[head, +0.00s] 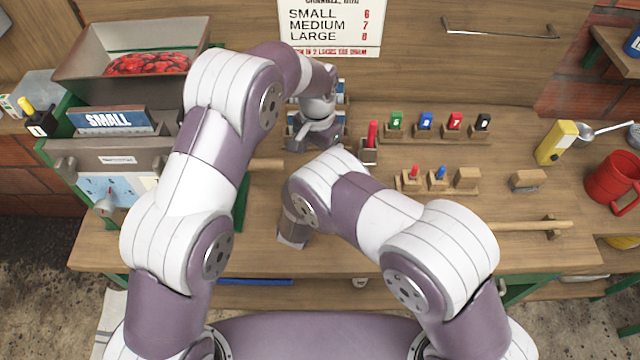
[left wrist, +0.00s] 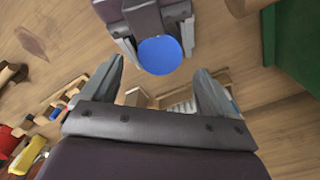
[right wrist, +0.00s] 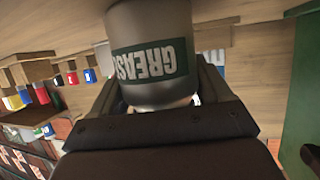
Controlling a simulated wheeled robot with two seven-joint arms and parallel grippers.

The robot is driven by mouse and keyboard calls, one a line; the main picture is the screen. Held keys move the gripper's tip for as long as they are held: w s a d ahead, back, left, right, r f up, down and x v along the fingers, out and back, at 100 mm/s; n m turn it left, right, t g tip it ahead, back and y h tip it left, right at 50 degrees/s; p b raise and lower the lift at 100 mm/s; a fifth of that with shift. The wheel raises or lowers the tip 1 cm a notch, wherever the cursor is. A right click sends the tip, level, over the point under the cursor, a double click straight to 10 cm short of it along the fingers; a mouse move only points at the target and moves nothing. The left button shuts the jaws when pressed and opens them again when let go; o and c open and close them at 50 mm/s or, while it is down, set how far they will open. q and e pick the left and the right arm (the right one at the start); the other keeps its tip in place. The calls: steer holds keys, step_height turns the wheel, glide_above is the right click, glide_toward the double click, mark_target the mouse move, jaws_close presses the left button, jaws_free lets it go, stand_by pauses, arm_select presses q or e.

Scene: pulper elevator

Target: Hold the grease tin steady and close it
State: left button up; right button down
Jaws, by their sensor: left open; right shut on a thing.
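The grey grease tin (right wrist: 150,25) with a dark green label fills the middle of the right wrist view. My right gripper (right wrist: 157,75) is shut on its sides. In the left wrist view a round blue face (left wrist: 159,56) shows at my right gripper; I cannot tell whether it is a lid or the tin's contents. My left gripper (left wrist: 160,72) is open and empty, its fingers pointing toward that blue face and apart from it. In the head view my arms hide the tin and my right gripper's fingers. No separate loose lid can be made out.
The green-framed pulper with a SMALL sign (head: 108,121) stands left. Small racks of coloured pieces (head: 440,125) are at the back right. A yellow box (head: 557,142), red mug (head: 612,182) and wooden handle (head: 520,225) lie right.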

arm_select(q)
steer(key=shift+r, duration=0.4)
steer(key=shift+c, duration=0.4)
steer(key=r+n, duration=0.1)
steer(key=n, duration=0.1)
steer(key=r+n, duration=0.2)
steer(key=shift+w+d+r+n, duration=0.1)
steer(key=shift+w+r+n, duration=0.1)
steer(key=shift+n, duration=0.2)
steer(key=n, duration=0.3)
steer(key=shift+s, duration=0.2)
steer(key=shift+f, duration=4)
